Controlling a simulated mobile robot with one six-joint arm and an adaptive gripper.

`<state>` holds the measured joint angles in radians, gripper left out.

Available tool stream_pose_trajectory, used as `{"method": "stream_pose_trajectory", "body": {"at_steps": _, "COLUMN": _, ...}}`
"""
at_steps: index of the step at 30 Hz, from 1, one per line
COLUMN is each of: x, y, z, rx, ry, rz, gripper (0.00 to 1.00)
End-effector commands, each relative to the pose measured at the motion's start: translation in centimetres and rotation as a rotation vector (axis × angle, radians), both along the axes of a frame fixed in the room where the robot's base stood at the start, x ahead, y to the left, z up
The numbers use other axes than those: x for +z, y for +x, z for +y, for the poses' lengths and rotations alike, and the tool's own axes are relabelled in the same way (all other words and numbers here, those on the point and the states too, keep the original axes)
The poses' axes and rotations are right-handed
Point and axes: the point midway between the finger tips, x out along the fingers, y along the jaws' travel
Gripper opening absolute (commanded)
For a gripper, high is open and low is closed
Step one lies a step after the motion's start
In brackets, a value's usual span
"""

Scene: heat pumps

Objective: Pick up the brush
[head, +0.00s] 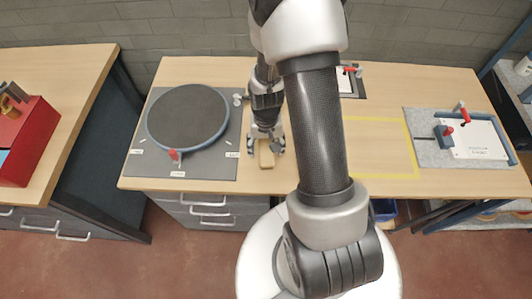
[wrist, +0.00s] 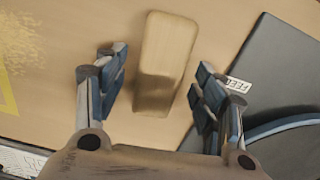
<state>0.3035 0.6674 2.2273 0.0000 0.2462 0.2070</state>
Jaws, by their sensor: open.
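The brush shows in the wrist view as a tan wooden block (wrist: 165,58) with rounded ends. It lies on the wooden table, and no bristles can be made out. In the head view the same block (head: 266,157) sits near the table's front edge, partly covered by my gripper. My gripper (head: 266,143) is right above it, pointing down. In the wrist view my gripper (wrist: 158,84) is open, with one blue-padded finger on each side of the block. Gaps show between both fingers and the block. The gripper holds nothing.
A round dark turntable (head: 188,117) on a grey mat (head: 215,168) lies just left of the block. A yellow taped outline (head: 412,150) marks the table to the right. A clamp fixture with a white plate (head: 478,140) stands at far right. A red box (head: 28,140) sits on the left bench.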

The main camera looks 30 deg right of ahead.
Motion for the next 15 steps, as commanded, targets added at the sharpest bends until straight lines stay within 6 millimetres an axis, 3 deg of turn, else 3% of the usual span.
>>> {"method": "stream_pose_trajectory", "body": {"at_steps": 1, "x": -1.3, "y": -0.1, "z": 0.0, "rx": 0.0, "ry": 0.001, "rz": 0.003, "gripper": 0.63}}
{"method": "stream_pose_trajectory", "body": {"at_steps": 4, "x": -2.2, "y": -0.1, "z": 0.0, "rx": 0.0, "ry": 0.001, "rz": 0.002, "gripper": 0.63}}
{"method": "stream_pose_trajectory", "body": {"at_steps": 11, "x": -2.2, "y": 0.0, "z": 0.0, "rx": -0.001, "ry": 0.0, "rz": 0.0, "gripper": 0.63}}
{"method": "stream_pose_trajectory", "body": {"at_steps": 15, "x": -2.2, "y": 0.0, "z": 0.0, "rx": -0.001, "ry": 0.0, "rz": 0.0, "gripper": 0.54}}
